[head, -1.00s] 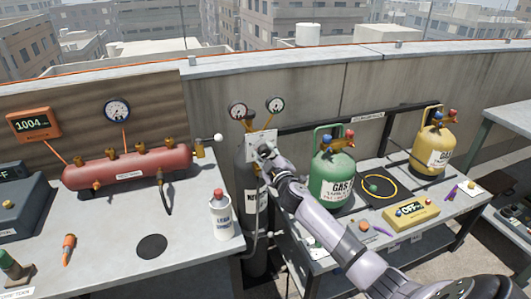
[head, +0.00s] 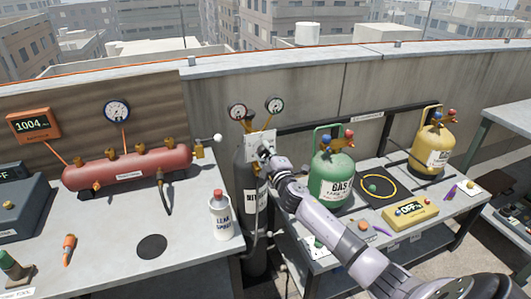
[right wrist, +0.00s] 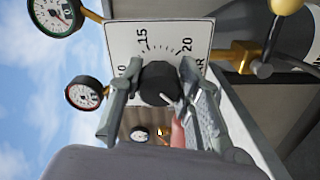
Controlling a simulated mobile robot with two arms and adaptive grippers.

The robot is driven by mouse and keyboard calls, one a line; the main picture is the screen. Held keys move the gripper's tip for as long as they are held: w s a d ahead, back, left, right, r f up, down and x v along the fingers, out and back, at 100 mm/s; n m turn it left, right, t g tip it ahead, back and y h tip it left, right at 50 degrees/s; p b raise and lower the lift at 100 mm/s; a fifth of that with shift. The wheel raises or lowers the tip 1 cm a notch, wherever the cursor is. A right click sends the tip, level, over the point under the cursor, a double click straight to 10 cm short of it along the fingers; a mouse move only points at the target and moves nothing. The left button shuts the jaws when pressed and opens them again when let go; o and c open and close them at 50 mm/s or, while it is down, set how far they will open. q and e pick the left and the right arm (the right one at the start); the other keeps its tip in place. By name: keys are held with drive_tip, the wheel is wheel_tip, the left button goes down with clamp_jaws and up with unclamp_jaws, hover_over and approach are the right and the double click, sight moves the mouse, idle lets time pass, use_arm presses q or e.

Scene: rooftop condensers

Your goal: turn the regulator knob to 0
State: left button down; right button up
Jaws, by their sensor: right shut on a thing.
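The regulator knob (right wrist: 158,83) is black and round, on a white dial plate (right wrist: 160,38) with the figures 15 and 20 readable in the right wrist view. A short white line on the knob's face points toward the lower right of that view, away from these figures. My right gripper (right wrist: 162,95) is shut on the knob, one finger on each side. In the head view, my right gripper (head: 264,152) is at the plate (head: 262,137) on top of the dark nitrogen cylinder (head: 246,178) and hides the knob. My left gripper is not in view.
Two round gauges (head: 237,112) (head: 275,105) stand above the plate. A white leak spray bottle (head: 221,215) stands close to the left, on the bench with the red manifold (head: 128,168). A green gas cylinder (head: 331,178) stands close to the right of my arm.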

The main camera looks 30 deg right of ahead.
drive_tip(key=o, duration=1.1)
drive_tip(key=shift+o, duration=0.2)
drive_tip(key=v, duration=1.2)
drive_tip(key=shift+f, duration=0.1)
